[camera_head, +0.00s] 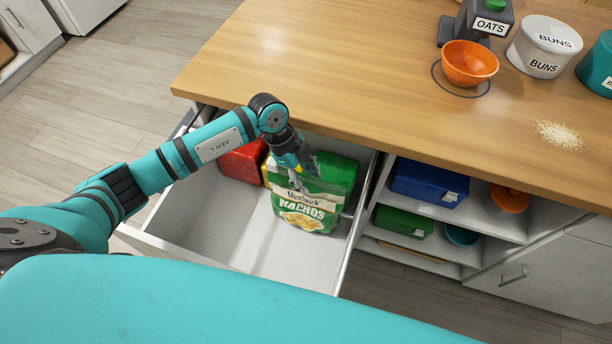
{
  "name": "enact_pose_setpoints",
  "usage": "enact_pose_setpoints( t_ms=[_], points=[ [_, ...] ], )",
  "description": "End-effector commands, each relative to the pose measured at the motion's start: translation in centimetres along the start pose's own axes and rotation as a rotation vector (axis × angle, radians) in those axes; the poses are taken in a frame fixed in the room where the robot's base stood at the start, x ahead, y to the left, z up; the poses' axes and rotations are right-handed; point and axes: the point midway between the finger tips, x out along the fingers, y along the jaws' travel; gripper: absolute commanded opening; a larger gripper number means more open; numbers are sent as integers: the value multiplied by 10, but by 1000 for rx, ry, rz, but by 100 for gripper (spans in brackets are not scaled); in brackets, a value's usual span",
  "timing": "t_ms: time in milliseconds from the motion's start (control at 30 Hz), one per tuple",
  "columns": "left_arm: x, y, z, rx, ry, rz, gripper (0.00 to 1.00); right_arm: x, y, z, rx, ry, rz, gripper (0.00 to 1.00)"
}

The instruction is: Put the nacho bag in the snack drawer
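The green nacho bag (303,210), with a white label band and a picture of chips, is inside the open snack drawer (190,218), near its right side. Its printed front faces me. My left gripper (306,176) reaches down into the drawer at the top of the bag. Its fingers overlap the bag's upper edge, and I cannot tell whether they grip it. A green surface behind the fingers may be the bag's back or another pack. My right gripper is not in view.
A red item (243,162) lies at the drawer's back left. The wooden counter (330,70) overhangs the drawer and holds an orange bowl (469,63), oats, a buns tub (544,47) and spilled crumbs. Open shelves to the right hold a blue box (428,183). The drawer's front left is clear.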

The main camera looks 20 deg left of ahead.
Motion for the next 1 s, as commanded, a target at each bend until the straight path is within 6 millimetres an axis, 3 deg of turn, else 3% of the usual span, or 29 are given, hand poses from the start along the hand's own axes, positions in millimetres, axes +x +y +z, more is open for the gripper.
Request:
enact_pose_setpoints(
  t_ms=[267,700,1000],
  points=[
    [-17,-2,1,0,-2,-4,36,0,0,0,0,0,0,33],
    [-103,-1,0,1,-1,-4,36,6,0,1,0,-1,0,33],
    [-121,0,0,1,0,0,36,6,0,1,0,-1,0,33]
  ],
)
